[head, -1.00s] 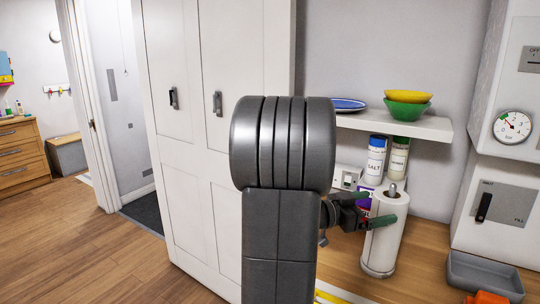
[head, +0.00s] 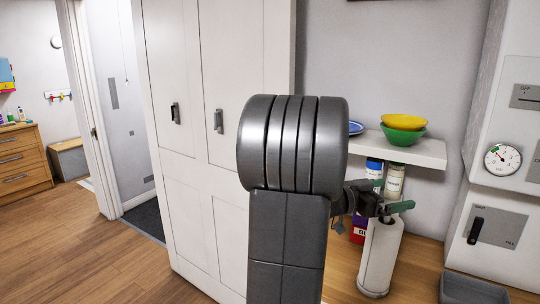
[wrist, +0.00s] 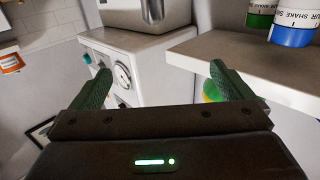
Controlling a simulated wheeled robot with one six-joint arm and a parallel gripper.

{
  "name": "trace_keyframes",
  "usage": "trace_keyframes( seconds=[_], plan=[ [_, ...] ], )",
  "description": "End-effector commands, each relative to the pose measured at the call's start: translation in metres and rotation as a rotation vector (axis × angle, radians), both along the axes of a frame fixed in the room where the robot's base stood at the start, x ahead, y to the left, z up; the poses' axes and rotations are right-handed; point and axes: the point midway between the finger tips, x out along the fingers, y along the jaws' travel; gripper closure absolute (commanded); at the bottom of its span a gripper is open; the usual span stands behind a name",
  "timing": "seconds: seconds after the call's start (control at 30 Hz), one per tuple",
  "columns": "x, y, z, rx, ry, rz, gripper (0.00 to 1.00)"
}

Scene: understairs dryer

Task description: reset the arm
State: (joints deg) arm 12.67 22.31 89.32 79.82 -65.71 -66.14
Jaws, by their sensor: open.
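My gripper (head: 391,208) is open, with dark green fingers. In the head view it sits at the right of my grey arm, in front of the upper end of a white paper roll (head: 380,258). I cannot tell from that view how far apart they are. The wrist view shows both fingers of my gripper (wrist: 160,70) spread wide with nothing held between them. My large grey arm link fills the middle of the head view and hides part of the white door and counter.
A white shelf (head: 425,152) with yellow and green bowls (head: 404,129) is above and behind my gripper. Canisters (head: 394,180) stand below it. A dial panel (head: 503,158) and a grey tray (head: 470,289) are at the right. Open wooden floor (head: 80,250) lies left.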

Motion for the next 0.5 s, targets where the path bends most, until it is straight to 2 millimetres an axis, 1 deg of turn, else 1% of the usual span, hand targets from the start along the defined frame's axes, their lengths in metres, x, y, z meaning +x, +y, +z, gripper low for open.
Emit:
trace_keyframes(
  seconds=[0.03, 0.5],
  plan=[
    [0.0, 0.0, 0.01, 0.0, 0.001, 0.0, 0.0],
    [0.0, 0.0, 0.053, 0.0, 0.001, 0.0, 0.0]
  ],
)
